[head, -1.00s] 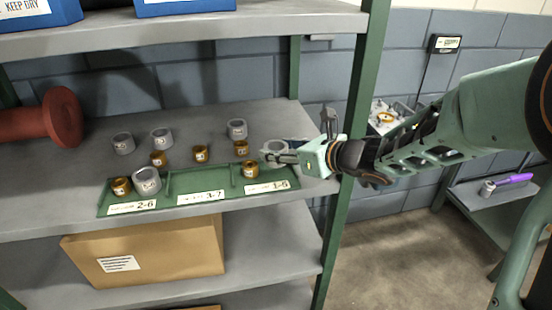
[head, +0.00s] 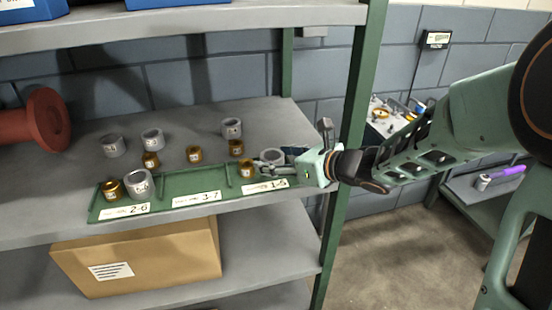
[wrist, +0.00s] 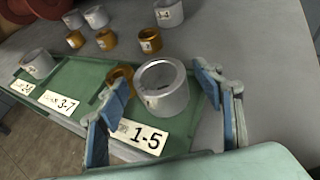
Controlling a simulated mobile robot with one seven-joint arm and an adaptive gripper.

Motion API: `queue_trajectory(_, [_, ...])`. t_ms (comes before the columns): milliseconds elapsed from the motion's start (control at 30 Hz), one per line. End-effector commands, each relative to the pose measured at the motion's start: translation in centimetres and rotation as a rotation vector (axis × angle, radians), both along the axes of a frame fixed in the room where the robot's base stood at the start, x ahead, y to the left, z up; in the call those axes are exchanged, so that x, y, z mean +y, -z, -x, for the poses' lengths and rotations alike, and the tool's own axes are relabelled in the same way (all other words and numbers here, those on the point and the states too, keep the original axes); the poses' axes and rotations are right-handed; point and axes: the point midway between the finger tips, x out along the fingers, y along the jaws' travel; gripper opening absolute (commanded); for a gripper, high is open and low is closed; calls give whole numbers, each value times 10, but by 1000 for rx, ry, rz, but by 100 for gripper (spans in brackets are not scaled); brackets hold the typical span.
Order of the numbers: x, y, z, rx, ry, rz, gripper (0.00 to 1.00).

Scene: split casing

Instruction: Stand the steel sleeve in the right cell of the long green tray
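The steel sleeve (wrist: 163,88) is a thick grey ring, upright with its open end up. In the wrist view it appears in the right cell of the long green tray (wrist: 75,80), above the 1-5 label and close beside a brass ring (wrist: 121,78). My gripper (wrist: 155,110) is open, one blue-padded finger on each side of the sleeve, with visible gaps. In the head view my gripper (head: 292,160) reaches in from the right and partly hides the sleeve (head: 271,156) and the cell's right end. Whether the sleeve's base rests fully on the tray floor is hard to tell.
The left cell holds a brass ring (head: 112,189) and a grey sleeve (head: 138,184); the middle cell is empty. Several loose grey and brass rings stand behind the tray. A green shelf post (head: 352,130) is close by my wrist. A red spool (head: 45,118) lies far left.

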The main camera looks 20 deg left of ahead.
Motion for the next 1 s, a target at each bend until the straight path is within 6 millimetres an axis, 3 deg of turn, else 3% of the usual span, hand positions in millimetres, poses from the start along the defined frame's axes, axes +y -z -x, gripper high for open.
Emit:
queue_trajectory(333, [0,-4,0,0,0,0,61])
queue_trajectory(800, [-73,-37,38,-4,4,1,61])
queue_trajectory(1000, [-93,-46,50,-2,1,0,61])
